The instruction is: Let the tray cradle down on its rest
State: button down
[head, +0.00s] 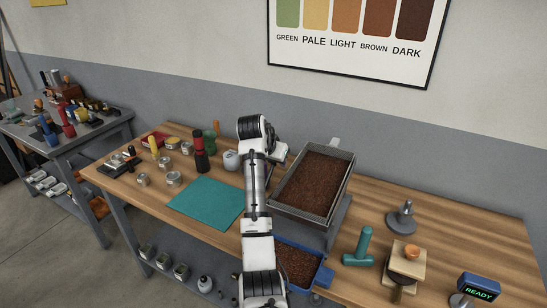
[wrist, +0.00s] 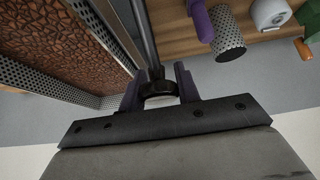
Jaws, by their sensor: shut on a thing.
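The tray cradle (head: 326,166) is a rectangular metal tray filled with brown beans, above a grey base (head: 339,218) on the workbench. Its perforated wall (wrist: 99,32) and beans fill the left of the wrist view. My gripper (wrist: 158,86) is beside the tray, its purple fingers shut on a dark handle with a round collar (wrist: 159,91) at the end of a rod. In the head view my arm hides the gripper and handle. I cannot tell whether the cradle touches its rest, which is hidden under it.
A blue bin of beans (head: 325,277) sits at the bench front below the tray. A teal mat (head: 205,200) lies left, with jars and tools behind it.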

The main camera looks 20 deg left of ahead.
jog(key=shift+w+f+g, duration=0.3)
jog(key=shift+w+g, duration=0.15)
jog(key=shift+g, duration=0.15)
dwell(0.3)
jog(key=c, duration=1.5)
grip_release()
jog(key=shift+o, duration=0.9)
jog(key=shift+w+f, duration=0.15)
jog(key=shift+f, duration=0.15)
jog(key=v, duration=1.4)
jog(key=shift+w+b, duration=0.2)
jog(key=shift+b, duration=0.25)
